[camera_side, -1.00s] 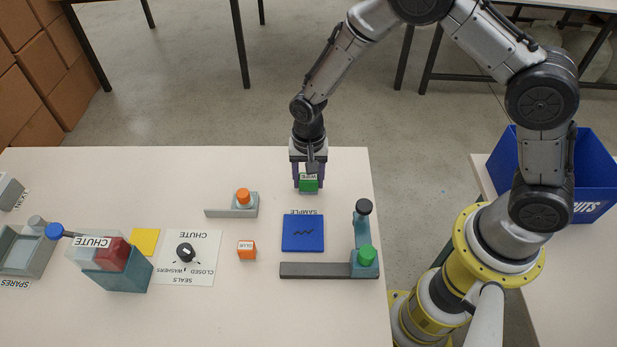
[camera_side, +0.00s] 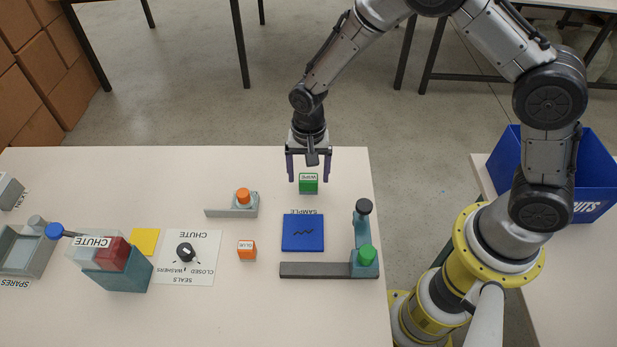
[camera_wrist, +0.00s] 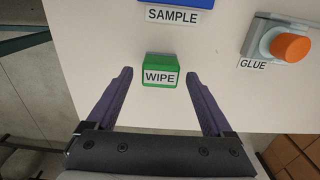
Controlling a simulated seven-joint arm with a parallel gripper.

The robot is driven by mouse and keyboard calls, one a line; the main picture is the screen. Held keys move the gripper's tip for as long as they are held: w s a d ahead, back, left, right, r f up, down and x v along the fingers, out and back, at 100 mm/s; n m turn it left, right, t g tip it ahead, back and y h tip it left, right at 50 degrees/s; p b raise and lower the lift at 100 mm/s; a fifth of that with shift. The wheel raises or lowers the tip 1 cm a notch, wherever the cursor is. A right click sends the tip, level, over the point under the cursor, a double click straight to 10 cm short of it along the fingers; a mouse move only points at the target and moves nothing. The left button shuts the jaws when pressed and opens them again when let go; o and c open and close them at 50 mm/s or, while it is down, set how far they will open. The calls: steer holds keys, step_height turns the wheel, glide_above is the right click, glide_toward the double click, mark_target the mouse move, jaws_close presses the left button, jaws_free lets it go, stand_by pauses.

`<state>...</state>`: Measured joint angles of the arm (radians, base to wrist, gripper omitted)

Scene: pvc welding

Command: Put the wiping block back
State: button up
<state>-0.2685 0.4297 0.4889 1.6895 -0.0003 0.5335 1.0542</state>
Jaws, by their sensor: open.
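The wiping block (camera_side: 308,184) is a small green block with a white WIPE label. It stands on the white table behind the blue SAMPLE pad, near the table's far edge. It also shows in the wrist view (camera_wrist: 161,71), between and beyond my fingertips. My gripper (camera_side: 309,178) is open, its two purple fingers spread wide on either side of the block, apart from it and a little above or behind it. In the wrist view my gripper (camera_wrist: 160,72) holds nothing.
The blue SAMPLE pad (camera_side: 303,233) lies in front of the block. A teal fixture with a green knob (camera_side: 365,257) is at right front.

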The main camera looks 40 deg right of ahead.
step_height(320, 180, up, 10)
step_height(320, 180, up, 9)
steer(key=n+t, duration=0.2)
glide_above(308, 176)
steer(key=s+d, duration=0.4)
steer(key=s+d+r+n+t, duration=0.1)
steer(key=s+d+r+n, duration=0.2)
steer(key=s, duration=0.6)
steer(key=s+d+r+n+t, duration=0.2)
steer(key=s+d+r+n, duration=0.2)
steer(key=s, duration=0.6)
steer(key=shift+s+r+t, duration=0.3)
steer(key=shift+r, duration=0.2)
